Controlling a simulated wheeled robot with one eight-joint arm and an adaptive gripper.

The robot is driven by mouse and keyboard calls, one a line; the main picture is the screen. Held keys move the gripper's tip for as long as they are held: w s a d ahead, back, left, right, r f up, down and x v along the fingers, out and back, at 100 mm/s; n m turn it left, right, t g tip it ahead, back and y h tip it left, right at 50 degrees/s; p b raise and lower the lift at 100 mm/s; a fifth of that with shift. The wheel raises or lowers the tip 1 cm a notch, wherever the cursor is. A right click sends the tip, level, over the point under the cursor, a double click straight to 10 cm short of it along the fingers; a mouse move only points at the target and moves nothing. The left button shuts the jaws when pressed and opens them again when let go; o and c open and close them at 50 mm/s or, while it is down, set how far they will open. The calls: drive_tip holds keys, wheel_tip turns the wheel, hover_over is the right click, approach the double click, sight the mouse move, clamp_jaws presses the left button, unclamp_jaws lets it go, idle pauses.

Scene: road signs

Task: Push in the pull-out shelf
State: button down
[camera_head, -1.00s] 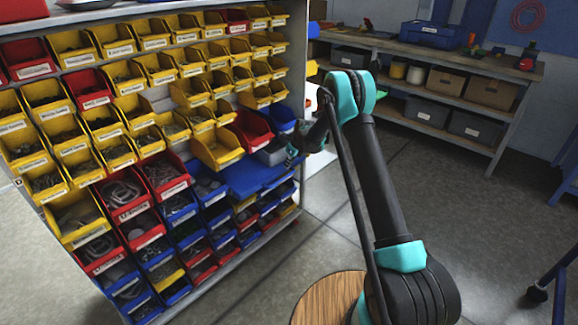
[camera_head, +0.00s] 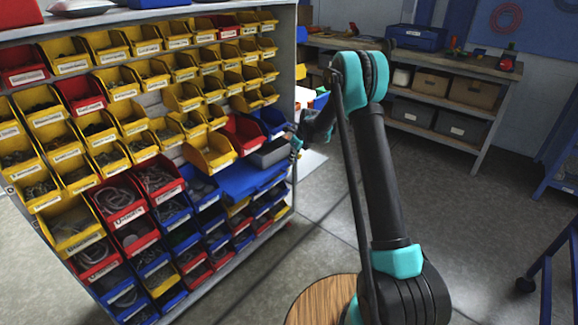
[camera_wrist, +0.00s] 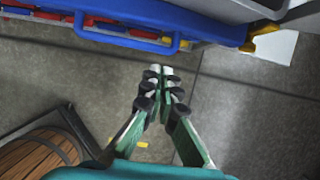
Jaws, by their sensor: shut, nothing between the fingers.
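The pull-out shelf (camera_head: 238,180) is a flat blue board jutting out from the front of the bin rack, at its right part. In the wrist view its blue front edge with a bar-like handle (camera_wrist: 130,40) runs across the top left. My gripper (camera_wrist: 161,70) is shut and empty, its fingertips pointing toward the shelf's front edge, with a small gap in the picture; I cannot tell the depth. In the head view my gripper (camera_head: 296,142) is small, beside the shelf's right end and partly hidden by my arm.
The rack (camera_head: 228,275) holds many yellow, red and blue bins. A grey bin (camera_head: 270,153) sits just above the shelf. A round wooden top (camera_head: 318,302) is low in front. A workbench (camera_head: 430,70) stands at the back. The grey floor (camera_head: 440,220) at right is mostly clear.

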drive_tip(key=r, duration=0.1)
drive_tip(key=t+y, duration=0.3)
drive_tip(key=y, duration=0.1)
approach(270, 167)
drive_tip(key=d+f, duration=0.1)
drive_tip(key=s+d+f, duration=0.1)
drive_tip(key=f, duration=0.1)
drive_tip(key=s+d+f, duration=0.1)
drive_tip(key=f, duration=0.1)
drive_tip(key=shift+f, duration=0.15)
drive_tip(key=w+a, duration=0.2)
drive_tip(key=shift+a+f, duration=0.1)
drive_tip(key=shift+a, duration=0.25)
drive_tip(key=shift+w+a, duration=0.25)
drive_tip(key=shift+a, duration=0.1)
drive_tip(key=w+a, duration=0.1)
drive_tip(key=a, duration=0.1)
drive_tip(key=w+a, duration=0.2)
